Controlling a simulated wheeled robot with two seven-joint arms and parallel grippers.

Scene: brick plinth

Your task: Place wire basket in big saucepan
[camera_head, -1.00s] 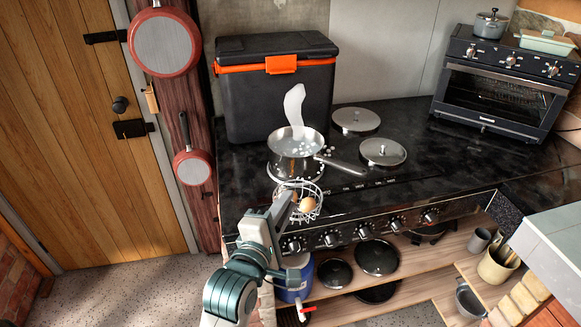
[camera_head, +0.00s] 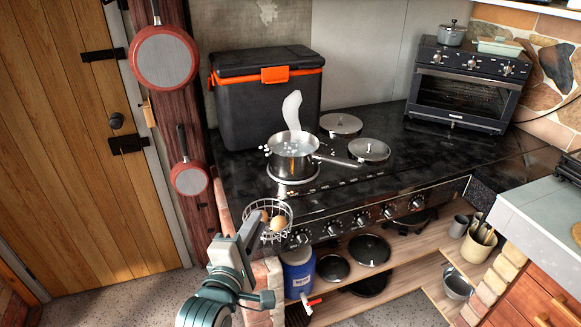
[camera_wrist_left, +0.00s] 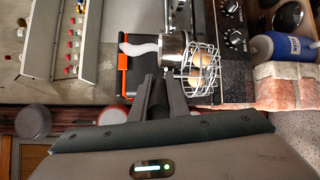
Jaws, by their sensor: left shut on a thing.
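The big saucepan (camera_head: 293,165) is a shiny steel pot with a long handle. It stands upright on the stove's front left hob, with a white steam-like wisp above it and small white bubbles at its rim. The wire basket (camera_head: 287,208) holds brown eggs (camera_head: 279,223) and is outside the saucepan, near the stove's front left edge. My left gripper (camera_head: 252,229) is shut on the basket at its left side. In the left wrist view the basket (camera_wrist_left: 213,60) overlaps the saucepan (camera_wrist_left: 171,48). My right gripper is not in view.
A black cool box (camera_head: 260,112) with an orange latch stands behind the saucepan. Two round hob lids (camera_head: 369,150) are to its right. An oven (camera_head: 464,88) sits at the back right. A blue container (camera_head: 299,274) stands below the stove front.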

